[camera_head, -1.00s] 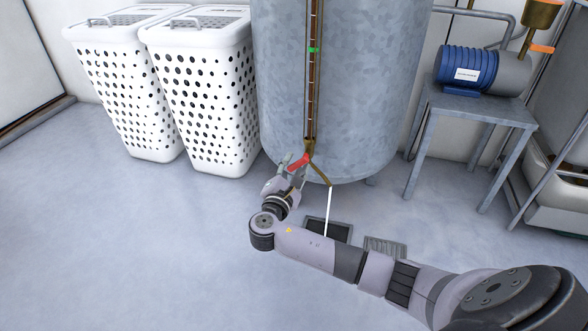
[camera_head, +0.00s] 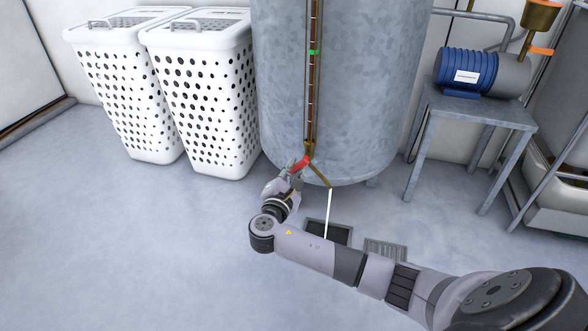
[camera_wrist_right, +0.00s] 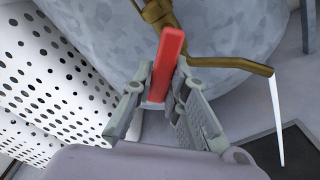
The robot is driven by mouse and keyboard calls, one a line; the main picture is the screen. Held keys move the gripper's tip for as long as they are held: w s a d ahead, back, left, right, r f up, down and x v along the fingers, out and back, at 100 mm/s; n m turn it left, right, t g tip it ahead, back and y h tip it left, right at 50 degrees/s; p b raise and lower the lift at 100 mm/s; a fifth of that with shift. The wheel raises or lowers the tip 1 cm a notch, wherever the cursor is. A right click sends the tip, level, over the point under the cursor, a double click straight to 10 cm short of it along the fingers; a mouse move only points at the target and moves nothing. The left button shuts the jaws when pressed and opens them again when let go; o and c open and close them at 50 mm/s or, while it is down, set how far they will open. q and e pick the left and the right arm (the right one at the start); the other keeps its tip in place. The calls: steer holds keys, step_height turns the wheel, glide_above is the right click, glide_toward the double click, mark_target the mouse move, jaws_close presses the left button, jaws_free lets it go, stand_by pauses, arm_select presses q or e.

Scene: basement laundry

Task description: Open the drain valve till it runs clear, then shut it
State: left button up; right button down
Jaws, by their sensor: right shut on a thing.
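The drain valve is a brass fitting with a spout (camera_head: 321,176) low on the front of the grey tank (camera_head: 275,85). Its red lever (camera_head: 299,164) points down and left in the head view. My right gripper (camera_head: 288,176) is shut on the red lever, which also shows between the fingers in the right wrist view (camera_wrist_right: 166,65). A white stream (camera_head: 328,213) runs from the spout down to a dark square drain (camera_head: 333,232). It looks white in the right wrist view (camera_wrist_right: 277,120) too. My left gripper is out of view.
A sight tube (camera_head: 312,85) with a green marker (camera_head: 313,52) runs up the tank. Two white perforated hampers (camera_head: 120,95) stand left. A blue pump (camera_head: 463,72) sits on a grey stand (camera_head: 482,109) at right. A floor grate (camera_head: 385,250) lies beside the drain. Floor at left is clear.

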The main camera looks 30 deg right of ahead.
steer(key=shift+a+r+m, duration=0.1)
steer(key=shift+m, duration=0.2)
steer(key=shift+w+a+r+m+p, duration=0.1)
steer(key=shift+r+m+p, duration=0.05)
steer(key=shift+m+p, duration=0.35)
steer(key=m, duration=0.2)
steer(key=shift+w+a+r+m+p, duration=0.15)
steer(key=shift+r+m+p, duration=0.15)
steer(key=shift+p, duration=0.1)
steer(key=shift+w+a+r+m, duration=0.1)
steer(key=shift+r+m, duration=0.25)
steer(key=shift+m, duration=0.85)
steer(key=shift+r+m, duration=0.35)
steer(key=shift+m, duration=0.85)
steer(key=c, duration=1.6)
jaws_free()
steer(key=shift+r, duration=0.1)
steer(key=shift+o, duration=0.2)
